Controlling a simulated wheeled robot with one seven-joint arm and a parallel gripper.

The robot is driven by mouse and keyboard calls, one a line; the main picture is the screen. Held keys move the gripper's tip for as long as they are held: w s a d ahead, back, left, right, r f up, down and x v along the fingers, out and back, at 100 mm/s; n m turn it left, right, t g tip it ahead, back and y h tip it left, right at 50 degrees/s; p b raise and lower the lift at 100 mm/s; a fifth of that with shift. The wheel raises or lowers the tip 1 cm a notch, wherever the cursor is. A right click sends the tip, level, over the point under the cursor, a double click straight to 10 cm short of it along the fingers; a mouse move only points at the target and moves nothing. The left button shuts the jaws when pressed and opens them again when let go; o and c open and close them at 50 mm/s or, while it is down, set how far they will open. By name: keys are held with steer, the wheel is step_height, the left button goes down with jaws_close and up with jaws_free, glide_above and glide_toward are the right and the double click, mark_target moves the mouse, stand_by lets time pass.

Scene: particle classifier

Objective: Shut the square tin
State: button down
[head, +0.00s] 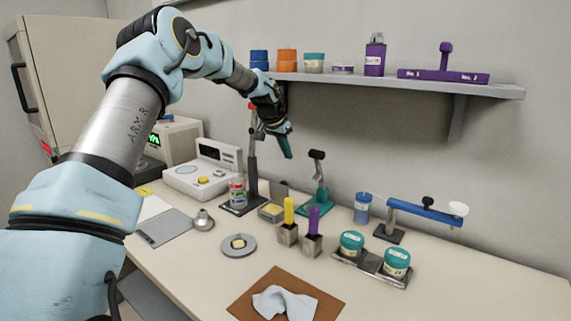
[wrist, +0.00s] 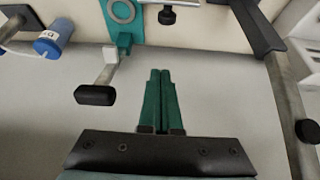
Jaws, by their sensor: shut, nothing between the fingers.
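The square tin (head: 270,213) stands on the bench behind the two small metal blocks, next to the dark stand. It looks yellowish on top, and a grey upright plate just behind it looks like its raised lid. My gripper (head: 287,151) is high above the bench, above and slightly right of the tin, below the shelf. Its green fingers (wrist: 161,98) are together and empty in the wrist view. I cannot make out the tin in the wrist view.
A teal stand (head: 320,197) stands right of the tin, and a dark stand (head: 252,170) rises on its left. Yellow (head: 289,210) and purple (head: 313,220) handles stand upright in blocks in front. A wall shelf (head: 440,83) holds jars above.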

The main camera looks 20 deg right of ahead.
mark_target(282, 191)
step_height(282, 191, down, 8)
steer(key=p, duration=0.5)
steer(key=shift+f, duration=0.25)
steer(key=shift+a+f+b, duration=0.1)
steer(key=shift+f+b, duration=0.05)
steer(key=shift+b, duration=0.4)
